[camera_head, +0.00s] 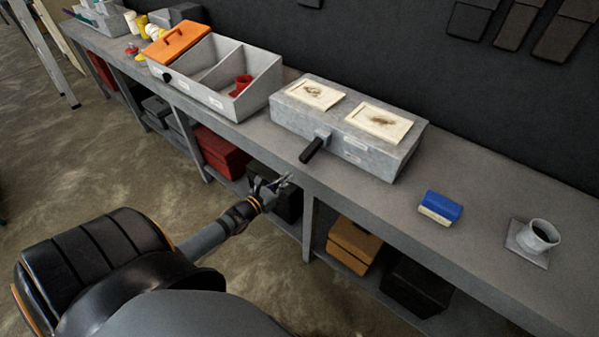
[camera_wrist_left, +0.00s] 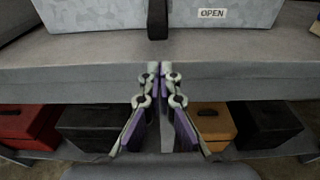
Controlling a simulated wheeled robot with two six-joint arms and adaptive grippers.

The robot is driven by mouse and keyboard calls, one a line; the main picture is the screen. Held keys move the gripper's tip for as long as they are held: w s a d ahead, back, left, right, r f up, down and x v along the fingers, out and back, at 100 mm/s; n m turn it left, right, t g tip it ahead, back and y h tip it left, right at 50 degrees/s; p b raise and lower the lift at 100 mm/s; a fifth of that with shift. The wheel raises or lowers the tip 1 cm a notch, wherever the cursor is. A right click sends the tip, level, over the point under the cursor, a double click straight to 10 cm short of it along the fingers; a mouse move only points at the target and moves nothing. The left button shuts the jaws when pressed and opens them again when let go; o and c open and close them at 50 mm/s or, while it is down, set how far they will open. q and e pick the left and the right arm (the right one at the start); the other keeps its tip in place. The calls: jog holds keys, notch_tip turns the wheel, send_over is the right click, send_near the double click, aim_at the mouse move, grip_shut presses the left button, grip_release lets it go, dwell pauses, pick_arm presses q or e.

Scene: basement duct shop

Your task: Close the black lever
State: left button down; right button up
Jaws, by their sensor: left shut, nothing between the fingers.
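The black lever (camera_head: 312,150) sticks out from the front of a grey metal box (camera_head: 405,160) on the bench, angled down and toward the bench's front edge. In the left wrist view the lever (camera_wrist_left: 157,20) hangs upright at the top centre, its upper end cut off. An "OPEN" label (camera_wrist_left: 212,13) is on the box front to its right. My left gripper (camera_head: 287,180) is in front of the bench edge, a little below and left of the lever and apart from it. Its fingertips (camera_wrist_left: 160,70) are together and empty, below the lever.
An open grey bin with an orange lid (camera_head: 180,43) stands left of the box. A blue and cream block (camera_head: 441,206) and a cup (camera_head: 539,235) stand to the right. Cases, such as a red one (camera_head: 220,153), fill the lower shelf. The bench front by the lever is clear.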

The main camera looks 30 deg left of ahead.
aim_at(299, 169)
pick_arm(q)
jog(key=shift+w+d+f+b, duration=0.15)
jog(key=shift+w+b, duration=0.55)
jog(key=shift+w, duration=0.45)
jog(key=shift+w+f+b, duration=0.2)
jog(key=shift+w+b, duration=0.45)
jog(key=shift+w, duration=0.5)
jog(key=shift+w+d+f+b, duration=0.15)
jog(key=shift+w+b, duration=0.55)
jog(key=shift+w, duration=0.45)
jog(key=shift+a+r, duration=0.1)
jog(key=shift+a, duration=0.05)
